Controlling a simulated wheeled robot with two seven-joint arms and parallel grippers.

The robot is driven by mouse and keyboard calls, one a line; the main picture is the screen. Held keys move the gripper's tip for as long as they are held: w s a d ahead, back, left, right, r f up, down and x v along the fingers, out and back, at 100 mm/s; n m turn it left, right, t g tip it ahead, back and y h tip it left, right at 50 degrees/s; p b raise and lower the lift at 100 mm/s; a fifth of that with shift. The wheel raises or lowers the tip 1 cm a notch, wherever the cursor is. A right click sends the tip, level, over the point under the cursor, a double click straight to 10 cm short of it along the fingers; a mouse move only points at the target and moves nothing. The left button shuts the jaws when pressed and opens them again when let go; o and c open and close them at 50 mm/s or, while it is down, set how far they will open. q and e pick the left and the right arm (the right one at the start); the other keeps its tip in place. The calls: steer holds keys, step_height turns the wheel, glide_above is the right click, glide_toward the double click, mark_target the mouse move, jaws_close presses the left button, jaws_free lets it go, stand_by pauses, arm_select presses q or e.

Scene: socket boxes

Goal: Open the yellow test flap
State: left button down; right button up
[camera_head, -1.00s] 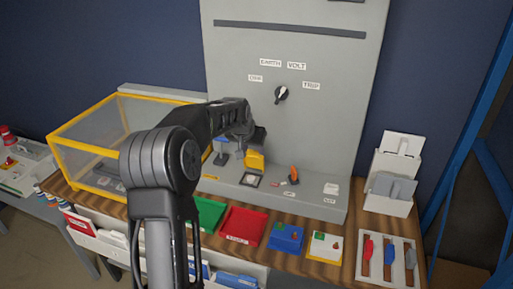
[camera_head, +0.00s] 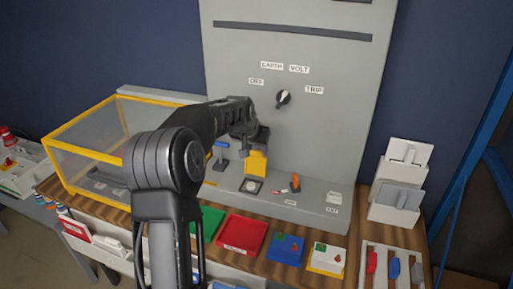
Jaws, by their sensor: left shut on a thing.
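The yellow test flap (camera_head: 257,163) stands raised, close to upright, at the back of a small black-and-white test spot (camera_head: 251,186) on the grey bench unit's sloped base. My left gripper (camera_head: 258,146) is at the flap's upper edge and is shut on it. The arm comes in from the lower left and partly hides the fingers. My right gripper is not in view.
A grey panel (camera_head: 340,130) with a black rotary knob (camera_head: 283,97) rises behind the flap. An orange lever (camera_head: 295,182) is to its right and a blue-topped clamp (camera_head: 221,155) to its left. A yellow-framed clear box (camera_head: 95,140) stands at left. Red (camera_head: 240,237) and blue (camera_head: 286,250) trays lie in front.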

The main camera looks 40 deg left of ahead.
arm_select(q)
steer(key=c, duration=1.3)
jaws_free()
steer(key=shift+w+r, duration=0.2)
steer(key=shift+r, duration=0.1)
steer(key=o, duration=0.5)
steer(key=shift+f, duration=0.25)
steer(key=shift+c, duration=0.2)
steer(key=b+v, duration=0.1)
steer(key=v, duration=0.7)
steer(key=shift+b, duration=0.3)
steer(key=shift+s+f, duration=0.1)
steer(key=shift+f, duration=0.05)
